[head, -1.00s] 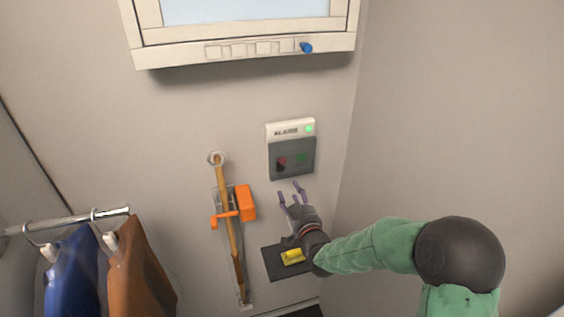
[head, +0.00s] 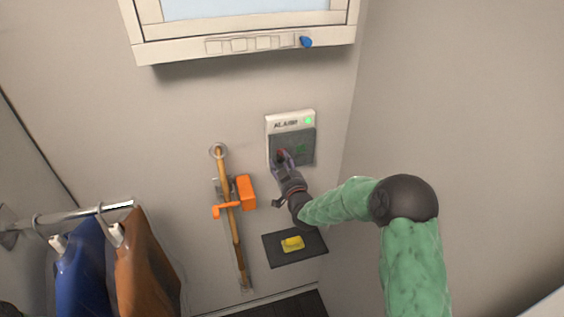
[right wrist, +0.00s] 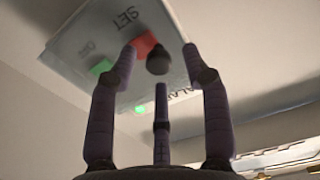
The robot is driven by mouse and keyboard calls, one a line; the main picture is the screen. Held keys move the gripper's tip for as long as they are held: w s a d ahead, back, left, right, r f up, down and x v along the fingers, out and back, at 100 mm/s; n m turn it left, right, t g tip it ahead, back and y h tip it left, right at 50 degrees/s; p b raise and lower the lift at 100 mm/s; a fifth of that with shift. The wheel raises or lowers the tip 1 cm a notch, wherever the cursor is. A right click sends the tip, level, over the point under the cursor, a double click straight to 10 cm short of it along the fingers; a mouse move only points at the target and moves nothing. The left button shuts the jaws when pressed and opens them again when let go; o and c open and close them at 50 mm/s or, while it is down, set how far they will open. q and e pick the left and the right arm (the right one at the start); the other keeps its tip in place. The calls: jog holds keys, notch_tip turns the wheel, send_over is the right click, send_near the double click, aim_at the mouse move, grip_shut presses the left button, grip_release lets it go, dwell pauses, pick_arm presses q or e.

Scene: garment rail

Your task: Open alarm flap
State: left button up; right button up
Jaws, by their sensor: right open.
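The alarm box (head: 291,122) is on the back wall, with a white top strip marked ALARM and a lit green light. Its grey see-through flap (head: 298,145) covers the lower part and looks shut. My right gripper (head: 282,157) is in front of the flap's lower left part and hides some of it. In the right wrist view the flap (right wrist: 85,52) lies beyond the open, empty fingers (right wrist: 160,70), with a red patch, a dark knob and a green patch behind it. I cannot tell whether a fingertip touches the flap. My left gripper is not in view.
A wooden pole (head: 231,215) with an orange clamp (head: 246,191) is on the wall left of my right arm. A dark shelf (head: 312,243) with a yellow object (head: 292,243) is below. Blue (head: 79,270) and brown (head: 146,265) garments hang from a rail at lower left.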

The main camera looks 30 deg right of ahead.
jog(key=shift+w, duration=0.15)
grip_shut()
jog(key=shift+d, duration=0.1)
